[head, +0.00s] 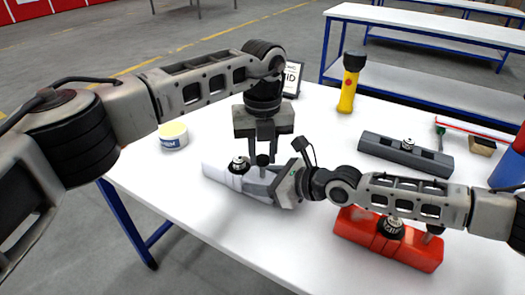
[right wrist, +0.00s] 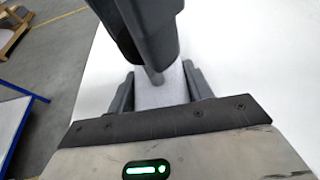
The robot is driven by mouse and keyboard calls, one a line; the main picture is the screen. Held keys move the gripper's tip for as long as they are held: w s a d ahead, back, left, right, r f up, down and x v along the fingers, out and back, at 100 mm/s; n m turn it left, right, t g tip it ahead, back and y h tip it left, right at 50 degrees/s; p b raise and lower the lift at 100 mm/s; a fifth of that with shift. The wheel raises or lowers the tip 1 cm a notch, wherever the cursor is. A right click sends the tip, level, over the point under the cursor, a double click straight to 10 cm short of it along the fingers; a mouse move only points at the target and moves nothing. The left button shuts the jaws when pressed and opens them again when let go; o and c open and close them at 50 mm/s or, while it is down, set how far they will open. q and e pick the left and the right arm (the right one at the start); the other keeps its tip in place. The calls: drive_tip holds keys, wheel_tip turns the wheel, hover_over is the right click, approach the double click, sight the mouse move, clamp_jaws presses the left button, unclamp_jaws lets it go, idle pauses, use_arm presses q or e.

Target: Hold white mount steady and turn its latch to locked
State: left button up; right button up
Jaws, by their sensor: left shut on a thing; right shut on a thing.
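The white mount (head: 218,171) lies on the white table, with a black round knob (head: 238,165) on its top. My right gripper (head: 258,187) comes from the right and is shut around the mount's right part. In the right wrist view the white mount (right wrist: 162,95) sits between the two fingers. My left gripper (head: 264,148) points down from above, shut on the latch's dark upright handle (head: 263,160). Its fingers also show in the right wrist view (right wrist: 145,45), above a short grey post (right wrist: 155,76). The fingers hide most of the latch, so its angle is unclear.
A red mount (head: 361,237) lies at front right and a dark grey mount (head: 432,164) behind my right arm. A yellow flashlight (head: 347,98), a small tin (head: 173,138) and a sign (head: 292,77) stand farther back. The table's (head: 225,228) front left is clear.

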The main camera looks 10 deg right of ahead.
sight(262, 158)
use_arm(q)
drive_tip(key=shift+n, duration=0.6)
drive_tip(key=o, duration=1)
wheel_tip(262, 158, up, 12)
use_arm(e)
drive_tip(key=o, duration=1.2)
drive_tip(key=shift+c, duration=0.2)
